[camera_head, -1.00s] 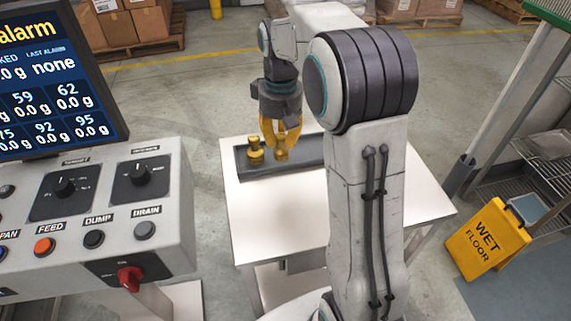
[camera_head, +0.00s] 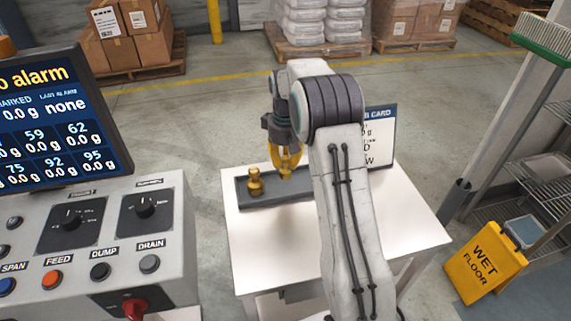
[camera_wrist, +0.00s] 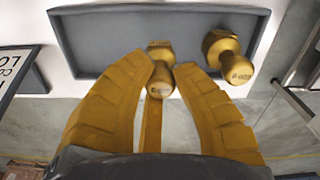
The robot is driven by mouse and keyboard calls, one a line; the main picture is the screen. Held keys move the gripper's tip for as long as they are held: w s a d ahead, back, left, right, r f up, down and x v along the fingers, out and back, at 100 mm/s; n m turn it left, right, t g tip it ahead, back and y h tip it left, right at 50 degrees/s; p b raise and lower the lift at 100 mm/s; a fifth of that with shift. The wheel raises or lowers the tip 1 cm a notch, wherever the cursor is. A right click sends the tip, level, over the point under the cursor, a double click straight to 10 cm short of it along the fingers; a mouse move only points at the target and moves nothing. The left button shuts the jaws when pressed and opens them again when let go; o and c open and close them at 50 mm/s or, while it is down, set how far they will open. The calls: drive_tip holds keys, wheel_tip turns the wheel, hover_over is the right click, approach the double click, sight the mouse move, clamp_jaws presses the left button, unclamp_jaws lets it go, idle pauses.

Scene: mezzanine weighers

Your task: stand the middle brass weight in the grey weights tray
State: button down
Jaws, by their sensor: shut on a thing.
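The grey weights tray (camera_head: 300,196) lies on a white table, partly hidden behind my arm; in the wrist view its rim and floor (camera_wrist: 110,40) show ahead of my fingers. My gripper (camera_head: 287,174) points down over the tray, its yellow fingers closed on a brass weight (camera_wrist: 160,88). That weight looks upright; I cannot tell whether its base touches the tray floor. A second, larger-looking brass weight (camera_head: 254,182) stands at the tray's left end, just left of my gripper. It shows to the right in the wrist view (camera_wrist: 222,48), apart from my fingers.
A white card sign (camera_head: 381,137) stands at the table's back right. A control console (camera_head: 170,240) with a screen is at left. A yellow wet-floor sign (camera_head: 484,262) and wire shelving are at right. The table's front (camera_head: 270,245) is bare.

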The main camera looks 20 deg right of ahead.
sight(285, 170)
drive_tip(key=shift+w+d+f, duration=0.15)
drive_tip(key=shift+w, duration=0.15)
drive_tip(key=shift+f+p, duration=0.7)
drive_tip(key=shift+p, duration=0.35)
drive_tip(key=shift+f, duration=1.4)
drive_tip(key=c, duration=1.2)
unclamp_jaws()
drive_tip(key=shift+f, duration=0.1)
